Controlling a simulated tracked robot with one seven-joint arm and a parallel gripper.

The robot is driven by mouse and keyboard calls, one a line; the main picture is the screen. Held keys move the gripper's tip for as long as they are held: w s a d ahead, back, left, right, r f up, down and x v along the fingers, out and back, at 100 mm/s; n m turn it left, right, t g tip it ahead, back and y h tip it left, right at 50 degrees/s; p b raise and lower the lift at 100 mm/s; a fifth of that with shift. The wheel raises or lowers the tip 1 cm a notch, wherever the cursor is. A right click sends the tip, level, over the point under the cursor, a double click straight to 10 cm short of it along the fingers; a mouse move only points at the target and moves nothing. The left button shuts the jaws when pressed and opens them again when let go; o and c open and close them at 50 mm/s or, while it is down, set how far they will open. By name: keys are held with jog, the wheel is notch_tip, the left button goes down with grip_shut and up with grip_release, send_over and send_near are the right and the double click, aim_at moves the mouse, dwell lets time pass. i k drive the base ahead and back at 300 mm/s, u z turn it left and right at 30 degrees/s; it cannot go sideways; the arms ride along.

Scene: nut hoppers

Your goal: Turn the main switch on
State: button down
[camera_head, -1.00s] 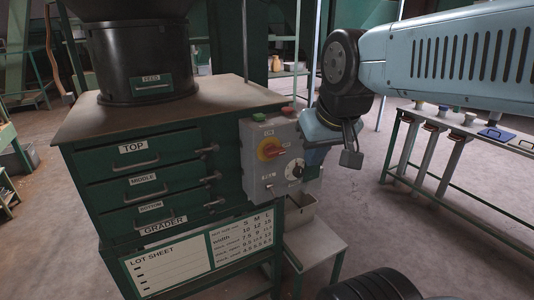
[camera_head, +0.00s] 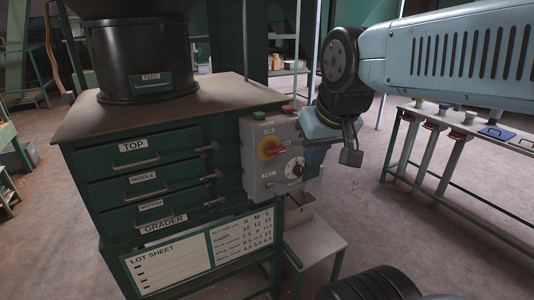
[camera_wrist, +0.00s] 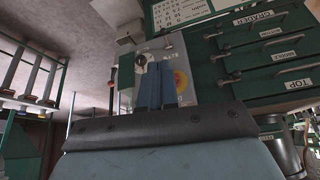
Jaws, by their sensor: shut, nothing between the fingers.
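The grey control box (camera_head: 255,185) is fixed at the right side of the green grader cabinet. The main switch (camera_head: 270,149), a red handle on a yellow disc, is on its front face. A smaller black dial (camera_head: 295,168) is to the right below it. My gripper (camera_head: 314,153) is at the right edge of the box, its fingers partly hidden in the head view. In the wrist view, where things appear upside down, the blue fingers (camera_wrist: 158,68) are together and empty, between the dial (camera_wrist: 141,60) and the main switch (camera_wrist: 181,80). Contact with the box cannot be told.
A green and a red button top the box. The grader's drawers (camera_head: 138,166) and their handles stick out to the left. A small bin (camera_head: 300,210) stands below on a low stand. A long bench (camera_head: 465,127) is at the right, with open floor between.

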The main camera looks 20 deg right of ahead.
aim_at(270, 149)
jog(key=z, duration=1.1)
jog(key=k, duration=1.6)
jog(key=u, duration=1.4)
jog(key=i, duration=1)
jog(key=z, duration=0.05)
